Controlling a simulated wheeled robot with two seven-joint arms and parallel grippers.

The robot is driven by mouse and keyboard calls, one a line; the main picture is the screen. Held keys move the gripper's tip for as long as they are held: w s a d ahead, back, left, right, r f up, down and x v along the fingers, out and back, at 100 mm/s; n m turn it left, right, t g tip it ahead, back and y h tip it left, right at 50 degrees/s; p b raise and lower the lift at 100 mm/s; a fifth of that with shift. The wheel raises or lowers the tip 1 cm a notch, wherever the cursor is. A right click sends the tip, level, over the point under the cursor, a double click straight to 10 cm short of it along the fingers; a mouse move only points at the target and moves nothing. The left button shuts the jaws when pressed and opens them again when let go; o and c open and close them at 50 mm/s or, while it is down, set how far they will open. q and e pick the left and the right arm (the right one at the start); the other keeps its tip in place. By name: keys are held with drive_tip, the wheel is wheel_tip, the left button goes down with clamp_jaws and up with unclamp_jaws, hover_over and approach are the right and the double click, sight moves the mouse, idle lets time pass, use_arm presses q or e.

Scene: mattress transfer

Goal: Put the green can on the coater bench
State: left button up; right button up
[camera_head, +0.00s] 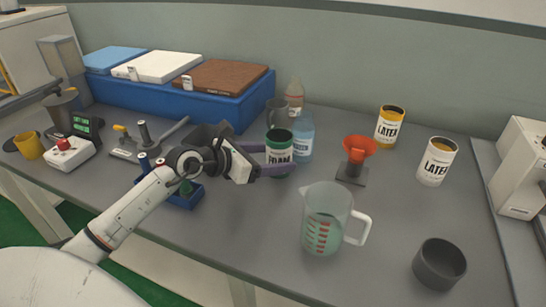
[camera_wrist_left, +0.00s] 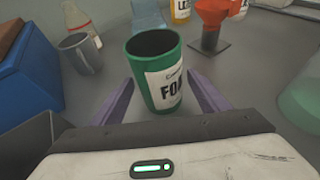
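The green can (camera_head: 279,147), with a white label reading "FOAM", stands upright on the grey bench near the middle of the head view. In the left wrist view the green can (camera_wrist_left: 158,78) is open-topped and sits between the two purple fingers. My left gripper (camera_head: 272,160) reaches in from the left, its fingers to either side of the can. In the wrist view the left gripper (camera_wrist_left: 160,98) shows spread fingers with a gap beside the can. My right gripper is in neither view. I cannot tell which surface is the coater bench.
A clear bottle (camera_head: 303,138) and a grey mug (camera_head: 277,111) stand close behind the can. A measuring jug (camera_head: 323,222) is in front right, with an orange funnel (camera_head: 359,147) on a stand beyond. Two latex cans and a dark bowl (camera_head: 439,264) are farther right.

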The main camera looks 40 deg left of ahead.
use_arm(q)
drive_tip(key=shift+r, duration=0.1)
drive_tip(key=shift+s+r, duration=0.1)
drive_tip(key=shift+r, duration=0.05)
drive_tip(key=v, duration=1.1)
drive_tip(key=shift+s, duration=0.4)
